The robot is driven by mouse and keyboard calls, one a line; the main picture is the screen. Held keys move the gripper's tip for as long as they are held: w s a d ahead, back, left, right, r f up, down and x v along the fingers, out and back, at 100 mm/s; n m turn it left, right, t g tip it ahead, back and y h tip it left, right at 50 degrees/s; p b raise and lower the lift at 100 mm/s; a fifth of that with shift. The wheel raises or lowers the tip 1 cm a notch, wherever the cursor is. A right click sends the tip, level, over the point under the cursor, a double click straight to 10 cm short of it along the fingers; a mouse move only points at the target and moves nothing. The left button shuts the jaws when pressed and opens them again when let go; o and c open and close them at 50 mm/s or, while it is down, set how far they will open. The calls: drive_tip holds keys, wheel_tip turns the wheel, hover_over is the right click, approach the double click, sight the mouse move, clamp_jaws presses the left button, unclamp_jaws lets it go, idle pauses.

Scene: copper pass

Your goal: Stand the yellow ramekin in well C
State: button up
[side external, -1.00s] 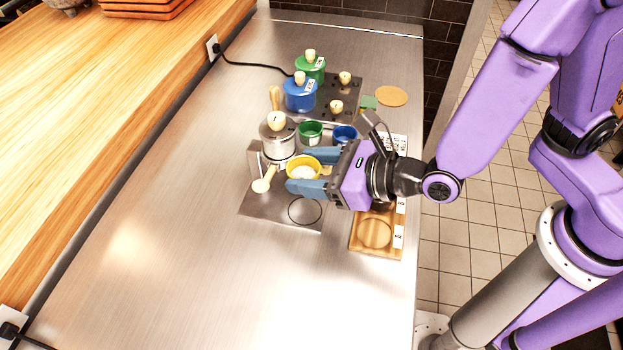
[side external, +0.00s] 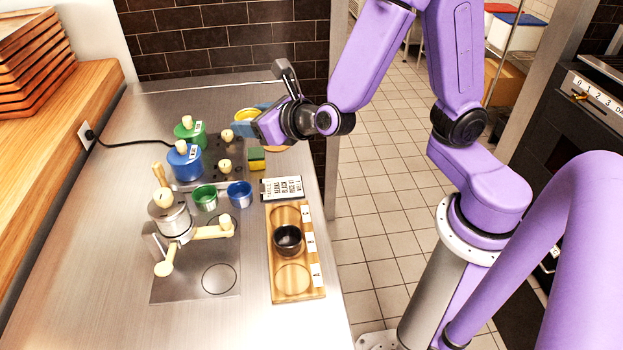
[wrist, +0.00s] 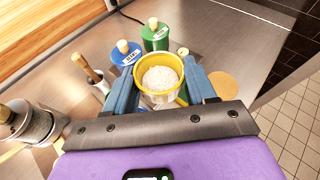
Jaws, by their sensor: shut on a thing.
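The yellow ramekin (side external: 245,114) is in my gripper (side external: 252,117), raised at the far end of the steel counter. In the wrist view the ramekin (wrist: 160,99) sits between the two blue fingers of my gripper (wrist: 160,88), upright and filled with something white and grainy. The wooden board with wells (side external: 278,283) lies at the counter's right edge, well away from my gripper. A black ramekin (side external: 288,239) stands in its middle well. The near well (side external: 292,279) is empty, and the far well looks empty. The well labels are too small to read.
A lettered card (side external: 283,188) lies behind the board. Green (side external: 204,197) and blue (side external: 239,193) cups stand to its left.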

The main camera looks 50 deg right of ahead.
drive_tip(key=d+r+m+h, duration=0.1)
drive_tip(key=d+m+h, duration=0.2)
drive_tip(key=d, duration=0.8)
drive_tip(key=shift+w+r+g+h, duration=0.2)
drive_tip(key=shift+r+g+h, duration=0.1)
drive_tip(key=shift+h, duration=0.1)
